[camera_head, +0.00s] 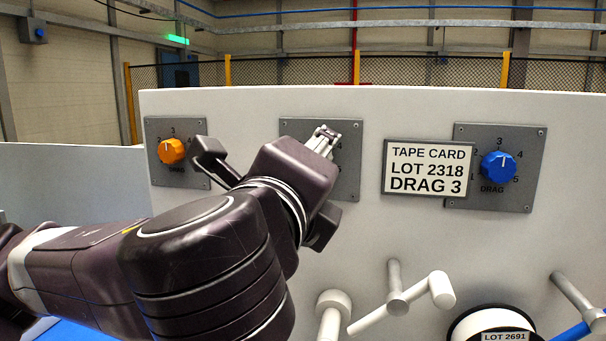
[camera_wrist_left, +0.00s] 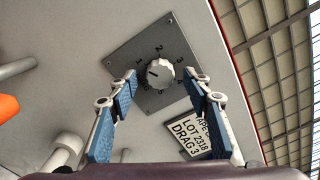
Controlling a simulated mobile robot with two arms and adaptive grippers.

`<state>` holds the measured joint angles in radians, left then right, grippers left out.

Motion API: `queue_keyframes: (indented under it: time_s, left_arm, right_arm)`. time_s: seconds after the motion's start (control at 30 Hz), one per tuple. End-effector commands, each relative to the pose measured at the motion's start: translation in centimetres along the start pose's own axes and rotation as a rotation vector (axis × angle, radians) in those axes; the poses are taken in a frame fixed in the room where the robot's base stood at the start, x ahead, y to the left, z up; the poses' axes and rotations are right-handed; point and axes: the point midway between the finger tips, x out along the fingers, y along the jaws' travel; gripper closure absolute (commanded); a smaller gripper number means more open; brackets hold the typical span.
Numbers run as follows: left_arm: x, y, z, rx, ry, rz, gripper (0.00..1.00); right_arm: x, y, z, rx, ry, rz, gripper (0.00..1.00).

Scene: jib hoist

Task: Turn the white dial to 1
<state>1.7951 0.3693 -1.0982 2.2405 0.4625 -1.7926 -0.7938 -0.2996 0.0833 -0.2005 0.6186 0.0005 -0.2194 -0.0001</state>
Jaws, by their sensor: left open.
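The white dial (camera_wrist_left: 159,73) sits on a grey square plate (camera_wrist_left: 118,62) on the white panel, seen in the left wrist view. A dark pointer mark on it points to the left of that picture. In the head view my left gripper (camera_head: 323,140) is in front of the middle grey plate (camera_head: 349,170), and my arm hides the dial. My right gripper is not in view.
An orange dial (camera_head: 172,151) is on the left and a blue dial (camera_head: 497,167) on the right. A card (camera_head: 428,169) reading LOT 2318 DRAG 3 hangs right of the middle plate. White pegs (camera_head: 395,290) and a reel (camera_head: 490,324) stick out below.

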Motion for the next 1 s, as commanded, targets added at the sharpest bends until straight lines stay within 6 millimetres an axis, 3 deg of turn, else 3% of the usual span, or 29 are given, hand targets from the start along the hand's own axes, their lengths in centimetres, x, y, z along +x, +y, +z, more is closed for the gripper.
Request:
queue_keyframes:
  time_s: [0.23,0.4,0.7,1.0]
  left_arm:
    - [-5.4,-0.2,-0.1,0.003,0.001,-0.009,0.55]
    - [-8.1,-0.1,0.1,0.005,-0.004,-0.007,0.55]
    - [-10.4,-0.1,0.0,0.002,-0.001,-0.004,0.55]
    - [-11.0,0.1,0.0,0.000,-0.001,0.000,0.55]
  right_arm:
    - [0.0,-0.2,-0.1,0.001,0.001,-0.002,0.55]
    - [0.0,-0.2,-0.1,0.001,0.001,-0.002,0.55]
    - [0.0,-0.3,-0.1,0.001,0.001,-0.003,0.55]
    - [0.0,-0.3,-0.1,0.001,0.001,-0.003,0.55]
